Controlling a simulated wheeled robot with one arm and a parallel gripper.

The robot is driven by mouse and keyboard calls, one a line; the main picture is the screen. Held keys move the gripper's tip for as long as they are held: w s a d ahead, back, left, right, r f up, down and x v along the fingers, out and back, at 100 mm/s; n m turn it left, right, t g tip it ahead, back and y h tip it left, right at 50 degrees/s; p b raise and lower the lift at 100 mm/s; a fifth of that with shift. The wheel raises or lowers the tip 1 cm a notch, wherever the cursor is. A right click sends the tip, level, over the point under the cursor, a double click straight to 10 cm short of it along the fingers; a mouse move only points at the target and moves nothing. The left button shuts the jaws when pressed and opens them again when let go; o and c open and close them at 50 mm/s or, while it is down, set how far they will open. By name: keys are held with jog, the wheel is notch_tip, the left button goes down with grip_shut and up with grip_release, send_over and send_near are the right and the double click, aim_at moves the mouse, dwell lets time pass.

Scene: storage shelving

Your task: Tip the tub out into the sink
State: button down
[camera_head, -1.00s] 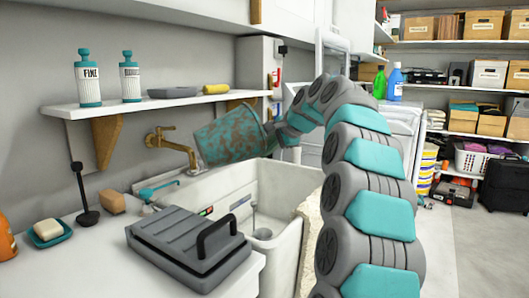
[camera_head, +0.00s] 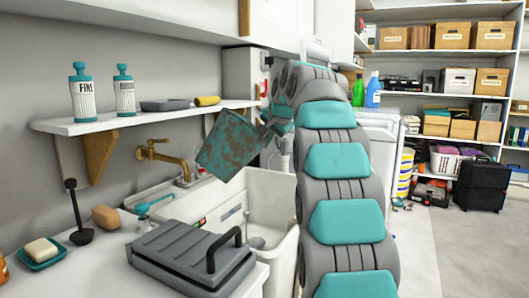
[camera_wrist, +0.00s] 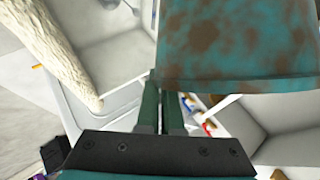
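The tub (camera_head: 230,145) is teal with rust-brown patches. It hangs in the air above the white sink (camera_head: 279,190), tilted on its side and clear of the basin. My gripper (camera_head: 271,127) is at the tub's right side, at the end of my arm. In the wrist view the tub (camera_wrist: 240,40) fills the upper right, and the fingers of my gripper (camera_wrist: 160,78) are close together at its edge, apparently pinching its wall. The inside of the tub is hidden, so I cannot tell what it holds.
A brass tap (camera_head: 160,152) sticks out from the wall left of the tub. A shelf (camera_head: 150,115) with two bottles runs above it. A grey lidded case (camera_head: 190,255) lies on the counter before the sink. Shelving with boxes (camera_head: 460,80) stands at the back right.

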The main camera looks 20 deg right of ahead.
notch_tip(320, 180, up, 11)
jog(key=d+n+t+h, duration=0.1)
jog(key=n+t+h, duration=0.1)
jog(key=n+h, duration=0.2)
jog(key=shift+d+h, duration=0.25)
jog(key=shift+h, duration=0.75)
jog(key=shift+w, duration=0.1)
